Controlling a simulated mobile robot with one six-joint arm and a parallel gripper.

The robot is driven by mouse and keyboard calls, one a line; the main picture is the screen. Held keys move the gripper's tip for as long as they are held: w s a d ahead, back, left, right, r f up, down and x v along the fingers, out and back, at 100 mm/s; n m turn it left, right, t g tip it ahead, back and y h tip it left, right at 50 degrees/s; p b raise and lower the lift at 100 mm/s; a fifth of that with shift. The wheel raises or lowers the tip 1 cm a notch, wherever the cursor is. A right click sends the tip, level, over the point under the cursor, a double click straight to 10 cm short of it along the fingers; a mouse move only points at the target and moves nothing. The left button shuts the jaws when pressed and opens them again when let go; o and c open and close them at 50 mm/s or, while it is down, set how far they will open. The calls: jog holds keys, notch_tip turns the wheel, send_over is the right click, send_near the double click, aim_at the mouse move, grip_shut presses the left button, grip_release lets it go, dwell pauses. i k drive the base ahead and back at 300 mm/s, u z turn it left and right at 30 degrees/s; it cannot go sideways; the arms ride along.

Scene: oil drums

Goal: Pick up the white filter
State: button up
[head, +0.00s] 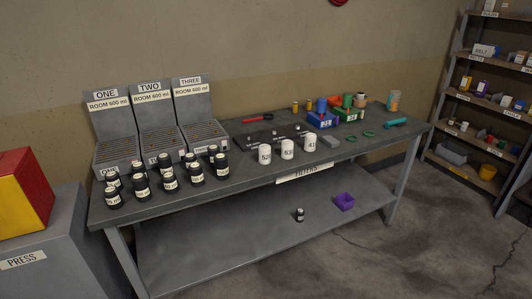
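Three white cylinders with dark numbers stand upright in a row near the front edge of the grey workbench (240,181). The left one (265,156), the middle one (287,150) and the right one (310,143) stand a little apart. A white sign (304,173), its lettering hard to read, hangs on the bench edge below them. I cannot tell from this view which cylinder is meant by the white filter. My gripper is not in view.
Several black canisters (169,182) crowd the bench left of the cylinders, before three grey tray stations (160,143). A dark rack (271,137) lies behind the cylinders. A grey block (328,142) lies to their right. A purple bin (344,202) sits on the lower shelf.

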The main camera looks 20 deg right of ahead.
aim_at(287, 147)
jog(key=u, duration=0.9)
jog(key=i, duration=0.5)
jog(key=z, duration=0.05)
jog(key=k, duration=0.6)
jog(key=z, duration=0.15)
jog(key=i, duration=0.6)
